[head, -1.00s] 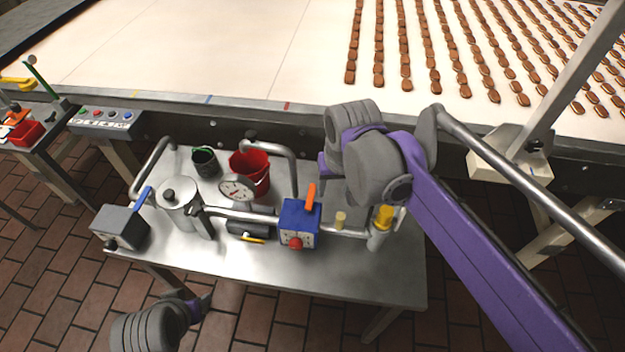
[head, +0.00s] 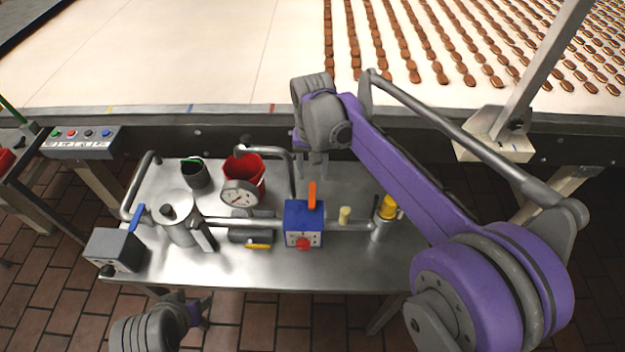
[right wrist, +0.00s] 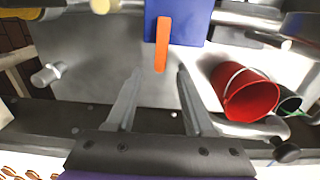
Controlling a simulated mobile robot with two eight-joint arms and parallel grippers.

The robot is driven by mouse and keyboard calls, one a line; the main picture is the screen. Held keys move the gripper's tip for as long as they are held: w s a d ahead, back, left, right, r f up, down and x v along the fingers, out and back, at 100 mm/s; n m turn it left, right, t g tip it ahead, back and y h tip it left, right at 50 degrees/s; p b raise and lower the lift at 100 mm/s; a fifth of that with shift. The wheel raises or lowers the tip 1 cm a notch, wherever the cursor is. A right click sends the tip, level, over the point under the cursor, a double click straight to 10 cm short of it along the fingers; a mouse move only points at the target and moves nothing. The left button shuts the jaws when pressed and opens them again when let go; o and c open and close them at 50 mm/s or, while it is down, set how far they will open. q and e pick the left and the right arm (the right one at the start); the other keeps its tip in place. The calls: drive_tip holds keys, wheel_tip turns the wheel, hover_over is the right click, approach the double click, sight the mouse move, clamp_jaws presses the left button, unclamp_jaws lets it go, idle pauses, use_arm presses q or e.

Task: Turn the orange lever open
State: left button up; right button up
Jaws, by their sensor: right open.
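The orange lever (head: 312,195) stands up from the top of a blue box (head: 296,218) with a red knob on its front, in line with a steel pipe. In the right wrist view the orange lever (right wrist: 162,44) lies ahead of the fingertips, about midway between them, against the blue box (right wrist: 178,22). My right gripper (head: 316,172) points down just behind the lever; in the wrist view its two fingers (right wrist: 158,72) are apart and empty. My left gripper (head: 200,308) is at the lower left, in front of the table; its fingers are too small to judge.
The steel table (head: 356,270) also carries a red bucket (head: 243,172), a gauge (head: 241,193), a steel canister (head: 178,222), a grey box with a blue lever (head: 113,248) and a yellow-capped fitting (head: 387,208). A conveyor (head: 200,60) with biscuits runs behind.

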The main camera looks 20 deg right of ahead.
sight(312, 186)
drive_tip(key=shift+f, duration=1.95)
clamp_jaws()
